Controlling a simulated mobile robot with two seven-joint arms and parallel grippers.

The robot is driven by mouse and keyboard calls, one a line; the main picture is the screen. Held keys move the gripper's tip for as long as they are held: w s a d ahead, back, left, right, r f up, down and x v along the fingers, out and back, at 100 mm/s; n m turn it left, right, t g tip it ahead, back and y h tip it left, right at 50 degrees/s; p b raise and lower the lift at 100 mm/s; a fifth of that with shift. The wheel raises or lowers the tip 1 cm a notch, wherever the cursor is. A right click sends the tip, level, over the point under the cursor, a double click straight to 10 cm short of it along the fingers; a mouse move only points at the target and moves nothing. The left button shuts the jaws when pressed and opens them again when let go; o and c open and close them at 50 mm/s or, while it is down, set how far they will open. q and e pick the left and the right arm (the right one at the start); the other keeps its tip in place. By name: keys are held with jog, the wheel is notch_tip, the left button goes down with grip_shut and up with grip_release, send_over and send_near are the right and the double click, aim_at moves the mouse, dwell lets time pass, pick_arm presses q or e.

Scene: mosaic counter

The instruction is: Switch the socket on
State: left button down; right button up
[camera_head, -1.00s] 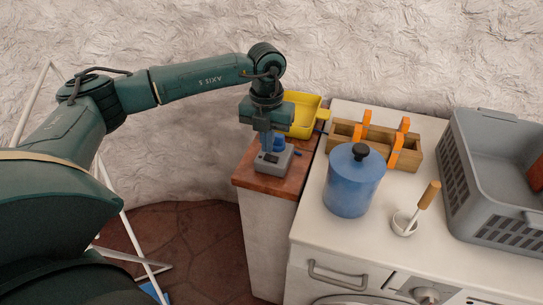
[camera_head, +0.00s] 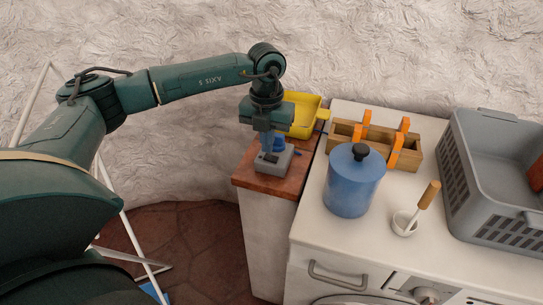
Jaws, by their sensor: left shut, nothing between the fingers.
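The socket (camera_head: 280,163) is a small grey box with a dark part on top. It sits on the red-brown wooden top (camera_head: 259,187) of the narrow white cabinet, left of the washing machine. My left gripper (camera_head: 268,152) points down right over the socket, its fingers shut and empty. The fingertips are at or just above the socket's top; I cannot tell whether they touch. They hide part of the top, and the switch's position is too small to read. My right gripper is not in view.
A yellow tray (camera_head: 308,108) and a small blue object (camera_head: 279,143) are close behind the socket. On the white top stand a blue canister (camera_head: 352,187), a wooden rack (camera_head: 408,158) with orange pieces, a white cup (camera_head: 404,224) with a wooden-handled tool and a grey crate (camera_head: 459,190).

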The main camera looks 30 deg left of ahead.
aim_at(267, 157)
pick_arm(q)
jog(key=shift+f+b, duration=0.6)
jog(key=shift+f, duration=0.35)
dwell(0.3)
jog(key=shift+r+p, duration=2.6)
jog(key=shift+r, duration=1)
jog(key=shift+f, duration=0.1)
